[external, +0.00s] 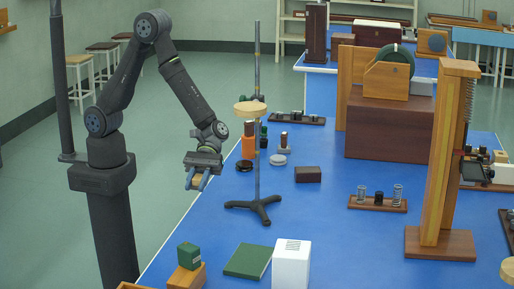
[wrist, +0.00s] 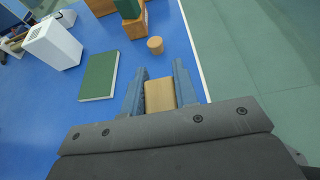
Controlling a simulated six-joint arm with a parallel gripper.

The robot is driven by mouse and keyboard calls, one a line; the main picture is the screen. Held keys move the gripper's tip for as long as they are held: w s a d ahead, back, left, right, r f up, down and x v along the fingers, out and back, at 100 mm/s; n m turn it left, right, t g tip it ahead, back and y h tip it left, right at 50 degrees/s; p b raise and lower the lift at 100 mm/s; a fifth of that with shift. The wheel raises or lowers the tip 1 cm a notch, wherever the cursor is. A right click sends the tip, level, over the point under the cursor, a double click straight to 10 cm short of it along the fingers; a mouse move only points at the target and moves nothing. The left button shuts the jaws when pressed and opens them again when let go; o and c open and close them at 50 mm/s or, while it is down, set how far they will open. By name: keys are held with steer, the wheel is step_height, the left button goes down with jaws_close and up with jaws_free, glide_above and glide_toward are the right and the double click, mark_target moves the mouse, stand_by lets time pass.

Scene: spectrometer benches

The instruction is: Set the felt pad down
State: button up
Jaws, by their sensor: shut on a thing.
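My gripper (external: 196,184) is shut on a small tan pad-like piece (wrist: 160,95), which I take to be the felt pad. The wrist view shows it between the two blue-grey fingers (wrist: 160,76), its near end hidden by the gripper body. In the external view only a bit of tan shows between the fingers. The gripper hangs in the air, pointing down. In the wrist view the pad appears against the blue bench top (wrist: 195,60), close to its pale edge.
The wrist view shows a short tan cylinder (wrist: 155,45), a green book (wrist: 100,75), a white box (wrist: 52,44) and a green block on wood (wrist: 130,10). A tripod stand (external: 257,205), an orange cylinder (external: 248,140) and a dark box (external: 308,174) stand right of my gripper.

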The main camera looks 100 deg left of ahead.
steer(key=w+a+r+n+t+y, duration=0.15)
steer(key=w+a+n+t, duration=0.45)
steer(key=a, duration=1)
steer(key=w+a+n+t+y, duration=0.2)
steer(key=w+a+y, duration=0.1)
steer(key=w+a, duration=1)
steer(key=w+a+r+n+t+y, duration=0.1)
steer(key=w+a+n+t+y, duration=0.4)
steer(key=a, duration=1.3)
steer(key=n+y, duration=0.9)
steer(key=n, duration=0.1)
glide_above(316, 135)
steer(key=shift+g, duration=0.3)
steer(key=f, duration=1)
steer(key=shift+d+f, duration=0.3)
steer(key=shift+f, duration=0.05)
steer(key=shift+a+f, duration=0.1)
steer(key=shift+f, duration=1.95)
steer(key=shift+f, duration=0.15)
steer(key=o, duration=1)
steer(key=shift+o, duration=0.2)
